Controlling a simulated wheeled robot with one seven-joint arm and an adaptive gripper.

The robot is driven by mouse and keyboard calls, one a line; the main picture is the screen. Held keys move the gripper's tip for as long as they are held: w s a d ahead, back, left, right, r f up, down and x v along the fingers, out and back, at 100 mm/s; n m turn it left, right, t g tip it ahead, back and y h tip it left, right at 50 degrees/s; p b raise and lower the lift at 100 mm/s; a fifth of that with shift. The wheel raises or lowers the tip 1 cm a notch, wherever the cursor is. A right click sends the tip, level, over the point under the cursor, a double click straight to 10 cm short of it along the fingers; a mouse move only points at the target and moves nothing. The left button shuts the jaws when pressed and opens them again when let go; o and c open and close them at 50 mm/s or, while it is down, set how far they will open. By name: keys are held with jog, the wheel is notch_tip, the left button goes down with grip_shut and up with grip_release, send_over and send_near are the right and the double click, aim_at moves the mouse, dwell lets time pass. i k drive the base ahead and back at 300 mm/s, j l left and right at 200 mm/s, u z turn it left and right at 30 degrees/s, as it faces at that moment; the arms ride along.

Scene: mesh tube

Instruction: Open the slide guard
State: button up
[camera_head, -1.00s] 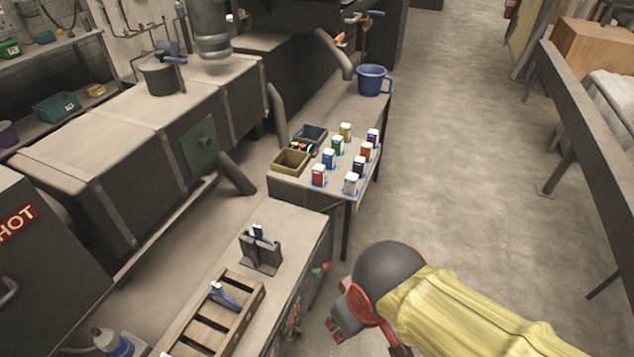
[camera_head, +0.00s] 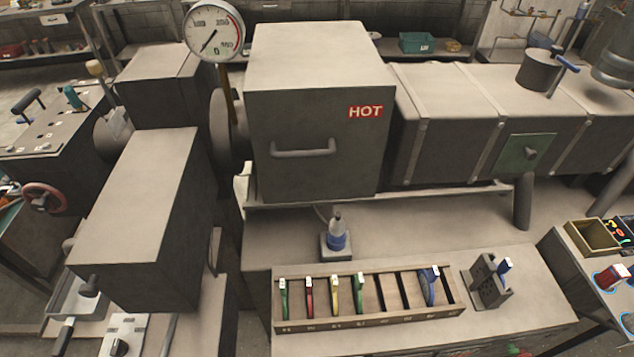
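I cannot tell for sure which part is the slide guard. A large dark box (camera_head: 312,110) with a red HOT label (camera_head: 366,111) has a bar handle (camera_head: 303,150) on its front and looks closed. A long dark box (camera_head: 140,215) at the lower left has a round knob (camera_head: 89,287) at its front end. My gripper is not in view.
A round gauge (camera_head: 214,31) stands left of the HOT box. On the bench in front are a bottle (camera_head: 337,235), a slotted wooden rack (camera_head: 370,315) with coloured handled tools and a dark holder (camera_head: 489,283). A red handwheel (camera_head: 44,197) is at far left.

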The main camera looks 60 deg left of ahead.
aim_at(135, 232)
jog(key=u, duration=3.5)
jog(key=i+l+u, duration=0.1)
jog(key=u, duration=0.15)
jog(key=l+u, duration=0.3)
